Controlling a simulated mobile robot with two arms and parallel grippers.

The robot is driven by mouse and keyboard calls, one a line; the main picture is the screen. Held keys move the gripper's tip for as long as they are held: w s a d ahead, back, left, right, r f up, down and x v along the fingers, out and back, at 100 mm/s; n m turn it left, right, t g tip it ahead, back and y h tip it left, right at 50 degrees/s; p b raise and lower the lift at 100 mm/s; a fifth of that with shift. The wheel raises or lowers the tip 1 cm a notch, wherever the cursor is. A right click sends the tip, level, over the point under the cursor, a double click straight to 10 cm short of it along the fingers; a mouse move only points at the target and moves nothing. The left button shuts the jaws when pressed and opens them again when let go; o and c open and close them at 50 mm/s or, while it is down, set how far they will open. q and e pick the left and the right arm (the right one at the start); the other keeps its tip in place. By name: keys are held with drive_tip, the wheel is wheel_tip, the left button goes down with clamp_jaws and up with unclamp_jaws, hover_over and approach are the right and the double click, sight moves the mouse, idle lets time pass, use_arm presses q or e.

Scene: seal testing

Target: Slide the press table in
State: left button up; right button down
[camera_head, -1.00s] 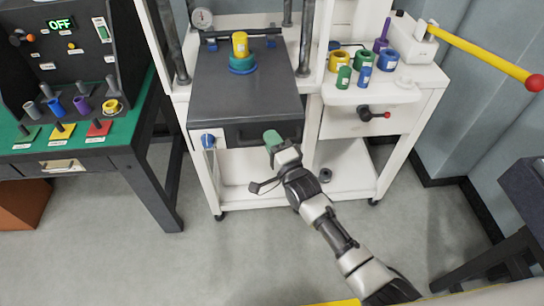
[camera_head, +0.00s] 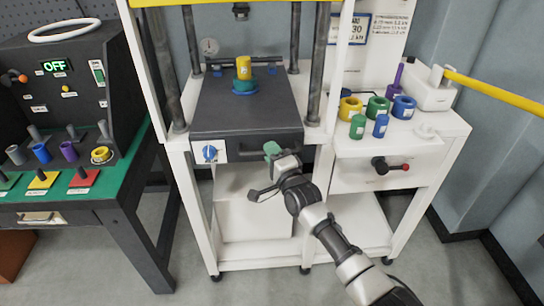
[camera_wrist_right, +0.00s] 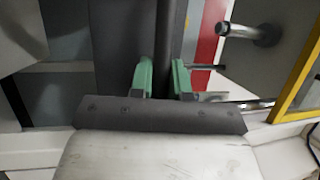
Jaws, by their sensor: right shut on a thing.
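The press table (camera_head: 220,104) is a dark grey slab between the press posts, its front edge about level with the front posts. A yellow cylinder (camera_head: 243,67) stands upright on a teal and blue round base (camera_head: 244,88) on it. My right gripper (camera_head: 273,151) has green fingertips and is at the table's front, shut on the dark handle (camera_head: 247,156). In the right wrist view the green fingers (camera_wrist_right: 164,78) sit on both sides of the dark bar (camera_wrist_right: 168,40). My left gripper is not in view.
A yellow bar (camera_head: 500,92) sticks out at right. The control panel (camera_head: 70,85) and green bench stand left. Floor in front is clear.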

drive_tip(key=shift+w+r, duration=0.1)
drive_tip(key=shift+r, duration=0.05)
drive_tip(key=c, duration=1.5)
unclamp_jaws()
drive_tip(key=o, duration=0.4)
drive_tip(key=shift+w+f, duration=0.2)
drive_tip(key=shift+s, duration=0.25)
drive_tip(key=v, duration=1)
drive_tip(key=shift+s+d, duration=0.2)
